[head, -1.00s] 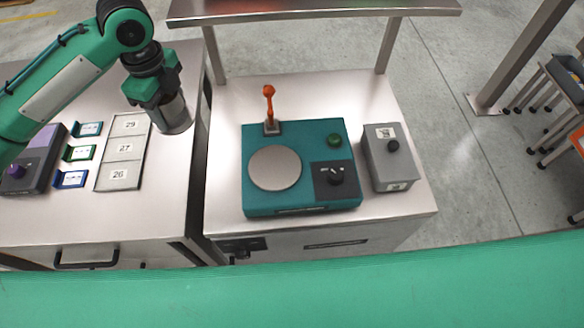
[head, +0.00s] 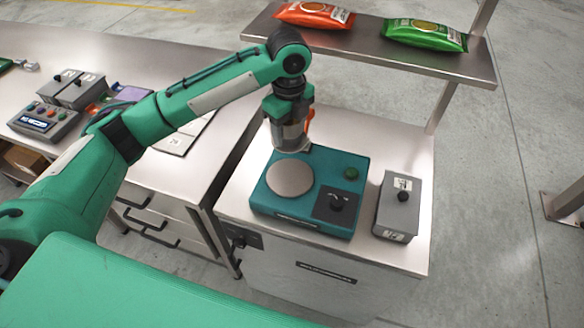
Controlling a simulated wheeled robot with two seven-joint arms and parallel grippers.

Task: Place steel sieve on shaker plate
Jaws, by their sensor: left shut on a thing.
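The steel sieve (head: 290,136) is a grey metal cylinder, held upright in my left gripper (head: 288,112), which is shut on it. The sieve is at the back edge of the teal shaker, up and behind the round grey shaker plate (head: 289,179). The plate looks bare. I cannot tell exactly how high the sieve is above the shaker. An orange lever (head: 309,120) is partly hidden behind the gripper and sieve. My right gripper is not in view.
A grey box with a black knob (head: 396,210) stands right of the shaker. A steel shelf (head: 400,55) above the back holds an orange bag (head: 315,15) and a green bag (head: 425,34).

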